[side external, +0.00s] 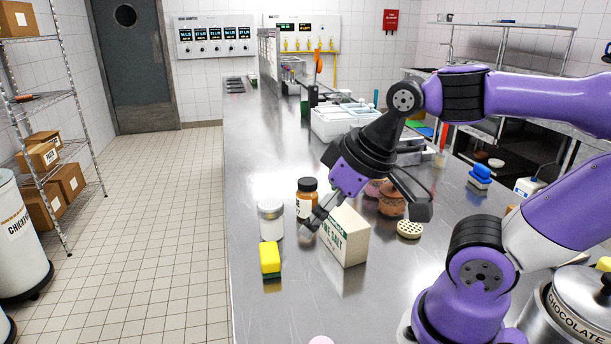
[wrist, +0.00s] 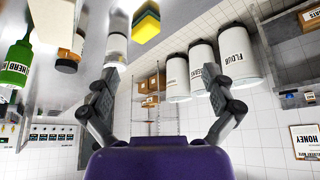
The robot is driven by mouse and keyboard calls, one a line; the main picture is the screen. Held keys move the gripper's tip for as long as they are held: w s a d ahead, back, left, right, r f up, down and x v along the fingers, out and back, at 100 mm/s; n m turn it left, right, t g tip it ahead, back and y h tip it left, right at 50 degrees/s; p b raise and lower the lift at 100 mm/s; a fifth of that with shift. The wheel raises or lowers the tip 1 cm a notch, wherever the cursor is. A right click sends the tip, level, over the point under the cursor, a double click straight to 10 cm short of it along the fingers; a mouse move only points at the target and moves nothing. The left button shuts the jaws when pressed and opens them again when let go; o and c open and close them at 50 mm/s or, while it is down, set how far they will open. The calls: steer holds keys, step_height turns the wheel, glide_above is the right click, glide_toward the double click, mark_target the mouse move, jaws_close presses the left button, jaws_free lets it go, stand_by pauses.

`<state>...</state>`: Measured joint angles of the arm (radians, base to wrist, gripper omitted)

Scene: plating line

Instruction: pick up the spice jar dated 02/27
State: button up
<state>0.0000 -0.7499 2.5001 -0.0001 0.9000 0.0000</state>
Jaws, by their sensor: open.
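Two jars stand close together on the steel counter. One is a pale jar with a light grey lid (side external: 270,220); the other is an amber jar with a black lid (side external: 306,198). No date can be read on either, so I cannot tell which is dated 02/27. My gripper (side external: 316,222) is tilted down to the left, beside the salt box and near both jars. In the wrist view my gripper (wrist: 162,82) is open with nothing between its fingers. The pale jar (wrist: 116,48) shows there beyond the left finger, and the amber jar (wrist: 69,58) farther left.
A salt box (side external: 345,236) stands right beside my gripper. A yellow and green sponge (side external: 270,259) is in front of the pale jar. A round perforated item (side external: 409,229) and brown pots (side external: 391,203) lie to the right. A green bottle (wrist: 18,64) shows in the wrist view.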

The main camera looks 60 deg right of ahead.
steer(key=m+g, duration=0.2)
steer(key=m, duration=0.1)
glide_toward(306, 191)
steer(key=w, duration=0.1)
steer(key=shift+h, duration=0.4)
steer(key=f, duration=0.1)
steer(key=w+d+f, duration=0.1)
steer(key=f, duration=0.1)
steer(key=d+f, duration=0.1)
steer(key=f, duration=0.1)
steer(key=shift+w+f, duration=0.1)
steer(key=shift+w, duration=0.2)
steer(key=x, duration=0.6)
steer(key=shift+a, duration=0.15)
steer(key=c, duration=1.4)
